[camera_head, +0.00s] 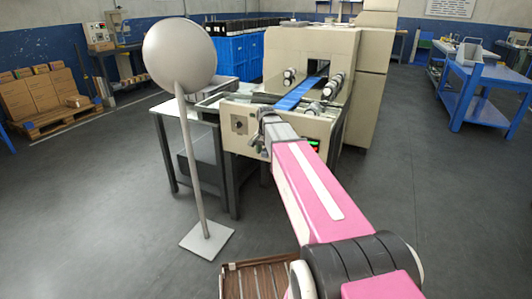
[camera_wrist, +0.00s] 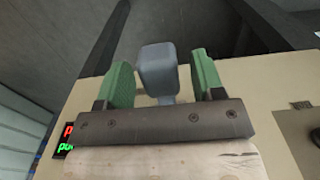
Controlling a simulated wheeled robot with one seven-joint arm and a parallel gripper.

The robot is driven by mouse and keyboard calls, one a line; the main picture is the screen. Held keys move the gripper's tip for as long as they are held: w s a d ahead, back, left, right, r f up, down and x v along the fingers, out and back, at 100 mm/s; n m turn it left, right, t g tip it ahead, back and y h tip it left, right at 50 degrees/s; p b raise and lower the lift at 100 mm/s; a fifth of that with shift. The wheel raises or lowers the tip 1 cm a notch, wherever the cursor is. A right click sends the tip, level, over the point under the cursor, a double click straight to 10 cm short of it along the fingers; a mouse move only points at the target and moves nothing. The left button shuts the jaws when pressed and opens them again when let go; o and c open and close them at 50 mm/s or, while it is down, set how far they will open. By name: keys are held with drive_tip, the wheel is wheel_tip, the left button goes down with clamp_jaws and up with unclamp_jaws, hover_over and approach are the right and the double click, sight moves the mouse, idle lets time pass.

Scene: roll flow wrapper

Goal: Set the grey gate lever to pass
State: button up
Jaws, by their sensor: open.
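The grey gate lever (camera_wrist: 158,70) shows in the wrist view as a blocky grey knob on a short stem, in front of the beige machine panel (camera_wrist: 255,85). My gripper (camera_wrist: 161,63) is open, with one green finger on each side of the knob and a visible gap on both sides. The foot of the lever is hidden behind my gripper's dark bar. A small display (camera_wrist: 66,139) with red and green letters is partly cut off by my gripper. In the head view my gripper (camera_head: 268,124) is at the machine's front panel, and the lever cannot be made out.
The flow wrapper (camera_head: 305,48) has a blue belt (camera_head: 298,94) and rollers above the panel. A round dial (camera_head: 239,124) sits on the panel's left. A slatted wooden crate (camera_head: 253,280) lies low in front.

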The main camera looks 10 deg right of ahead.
drive_tip(key=shift+f, duration=0.1)
clamp_jaws()
drive_tip(key=shift+w+d+r+g+y, duration=0.1)
drive_tip(key=shift+w+r+g+y, duration=0.1)
drive_tip(key=shift+r+g+y, duration=0.3)
drive_tip(key=shift+w+d+r+g+y, duration=0.15)
drive_tip(key=shift+r+g+y, duration=0.15)
drive_tip(key=shift+r+g, duration=0.35)
drive_tip(key=shift+w+d+r+g+y, duration=0.15)
drive_tip(key=shift+r+g+y, duration=0.25)
drive_tip(key=shift+r+g, duration=0.2)
drive_tip(key=shift+w+r+g+y, duration=0.1)
drive_tip(key=shift+r+g+y, duration=0.3)
drive_tip(key=shift+r+g, duration=0.15)
unclamp_jaws()
drive_tip(key=shift+r, duration=0.1)
